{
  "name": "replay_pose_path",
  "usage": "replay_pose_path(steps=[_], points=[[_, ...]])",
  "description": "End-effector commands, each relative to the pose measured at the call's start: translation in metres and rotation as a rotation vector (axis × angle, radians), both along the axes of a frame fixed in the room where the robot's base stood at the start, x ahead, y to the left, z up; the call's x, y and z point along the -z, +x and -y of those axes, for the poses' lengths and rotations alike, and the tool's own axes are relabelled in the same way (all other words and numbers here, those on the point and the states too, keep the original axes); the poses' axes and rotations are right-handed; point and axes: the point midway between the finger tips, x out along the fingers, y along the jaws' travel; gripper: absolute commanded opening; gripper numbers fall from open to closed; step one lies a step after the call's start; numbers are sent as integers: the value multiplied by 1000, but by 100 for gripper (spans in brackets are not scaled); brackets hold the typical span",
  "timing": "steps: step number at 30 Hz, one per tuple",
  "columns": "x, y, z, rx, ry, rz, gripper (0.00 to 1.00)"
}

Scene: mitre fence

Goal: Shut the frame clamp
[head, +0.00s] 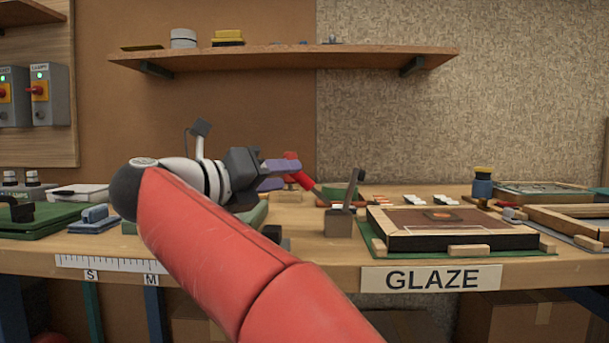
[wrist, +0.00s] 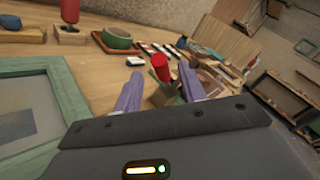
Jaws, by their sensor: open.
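The frame clamp stands on the bench left of the framed panel. Its block (head: 338,223) carries an upright grey bar (head: 352,188). Its red handle (head: 300,172) tilts up and left, towards my gripper, so the clamp looks open. In the wrist view, the red handle (wrist: 160,68) shows between and beyond my fingers. My gripper (head: 290,175) is open, with purple fingers pointing right at the handle. In the wrist view, nothing is held between the fingertips (wrist: 160,76). I cannot tell whether a finger touches the handle. The clamp's lower part is partly hidden.
The framed panel (head: 488,240) lies on a green mat right of the clamp. A green frame (wrist: 62,78) lies at the left of the wrist view. A green ring (wrist: 117,39) and another red-topped item (wrist: 70,12) stand behind. A shelf (head: 280,57) hangs above.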

Motion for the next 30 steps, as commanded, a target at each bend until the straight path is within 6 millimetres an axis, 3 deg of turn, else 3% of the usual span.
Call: replay_pose_path(steps=[9,21,30], points=[[0,34,37,2,-4,1,41],[-1,42,45,-1,-5,1,41],[-1,42,44,-1,-5,1,4]])
